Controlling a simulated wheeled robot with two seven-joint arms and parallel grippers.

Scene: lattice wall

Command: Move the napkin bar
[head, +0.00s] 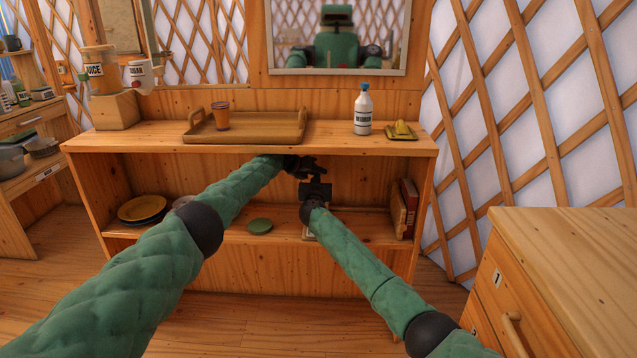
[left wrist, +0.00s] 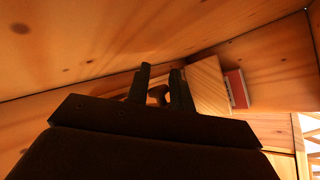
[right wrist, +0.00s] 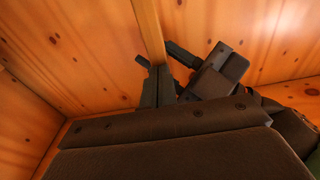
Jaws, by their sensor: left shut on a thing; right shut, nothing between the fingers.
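My left gripper (head: 306,170) is under the top board of the shelf unit. In the left wrist view its fingers (left wrist: 158,75) stand a little apart, with a small dark, rounded thing (left wrist: 157,92) between them. I cannot tell whether this is the napkin bar, and I see no clear napkin bar elsewhere. My right gripper (head: 316,185) is close by, just below and right of the left one. In the right wrist view its fingers (right wrist: 157,76) are together and empty, beside my left gripper. A pale flat thing on the lower shelf is mostly hidden behind my right arm.
The shelf unit's top (head: 340,143) carries a tray (head: 262,138) with a cup (head: 221,115), a white bottle (head: 363,110) and a yellow thing on a small dish (head: 402,131). Below are plates (head: 142,208), a green disc (head: 260,226) and books (head: 404,208). A drawer cabinet (head: 570,245) stands right.

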